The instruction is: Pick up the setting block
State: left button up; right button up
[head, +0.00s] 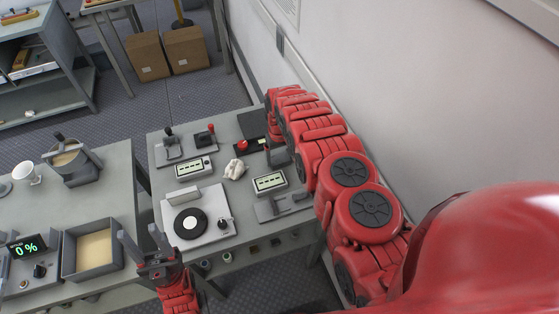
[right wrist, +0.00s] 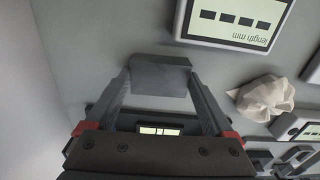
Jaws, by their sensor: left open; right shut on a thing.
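A grey block (right wrist: 160,76), which looks like the setting block, is between the fingertips of my right gripper (right wrist: 160,82) in the right wrist view. The gripper is shut on it. I cannot tell whether the block touches the table. In the head view my right gripper (head: 277,153) is at the right part of the far table, mostly covered by my own arm, and the block cannot be made out there. My left gripper (head: 147,248) is open and empty near the front of the table, with fingers spread upward.
A "length mm" display (right wrist: 236,20) and a crumpled white item (right wrist: 263,97) lie beside the block. The grey table (head: 225,128) also carries a plate with a black disc (head: 190,223), a red-knobbed device (head: 205,136) and another display (head: 193,168). A wall (head: 335,60) closes the right side.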

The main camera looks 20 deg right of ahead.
grip_shut()
jog(key=shift+r, duration=0.1)
